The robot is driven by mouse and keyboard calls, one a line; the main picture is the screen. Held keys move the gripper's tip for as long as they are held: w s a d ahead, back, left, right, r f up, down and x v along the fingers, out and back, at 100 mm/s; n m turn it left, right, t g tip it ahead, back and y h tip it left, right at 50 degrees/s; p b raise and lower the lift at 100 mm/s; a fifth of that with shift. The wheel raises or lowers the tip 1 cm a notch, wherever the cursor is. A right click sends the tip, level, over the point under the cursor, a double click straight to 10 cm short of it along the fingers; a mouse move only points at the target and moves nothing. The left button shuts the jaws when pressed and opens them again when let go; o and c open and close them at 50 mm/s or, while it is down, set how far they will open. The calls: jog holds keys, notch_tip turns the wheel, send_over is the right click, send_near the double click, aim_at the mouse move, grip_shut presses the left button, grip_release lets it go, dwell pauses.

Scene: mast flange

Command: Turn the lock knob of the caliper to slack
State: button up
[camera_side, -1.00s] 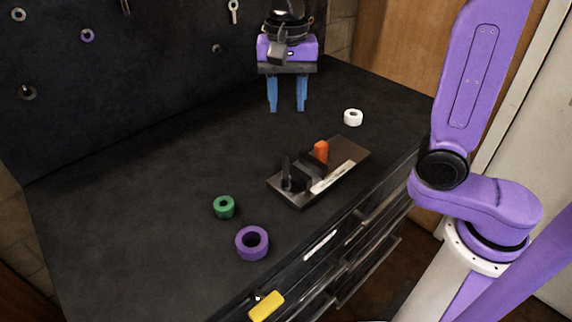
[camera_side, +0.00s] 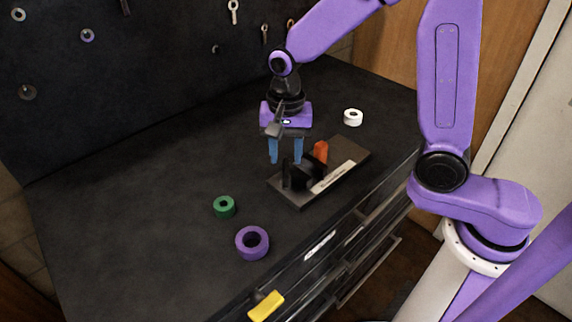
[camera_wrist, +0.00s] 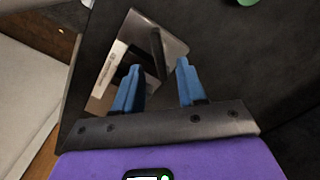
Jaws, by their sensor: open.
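The caliper fixture is a grey metal plate (camera_side: 349,155) with a pale printed label strip (camera_side: 334,178) and dark upright parts (camera_side: 300,178). An orange upright piece (camera_side: 320,151) stands toward its far end; I cannot tell whether this is the lock knob. My gripper (camera_side: 285,161) points down with its blue fingers apart and empty, just behind and above the plate's near-left part. In the wrist view, the fingers (camera_wrist: 159,65) reach over the plate (camera_wrist: 133,26), with a dark upright bar (camera_wrist: 158,52) between and beyond their tips. The orange piece is hidden there.
A green ring (camera_side: 224,206) and a purple ring (camera_side: 252,242) lie left of the plate. A white ring (camera_side: 353,117) lies behind it. A yellow block (camera_side: 266,305) is at the front edge. The dark bench (camera_side: 130,210) is clear at left.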

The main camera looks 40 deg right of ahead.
aim_at(286, 167)
jog(key=shift+f, duration=2.1)
grip_shut()
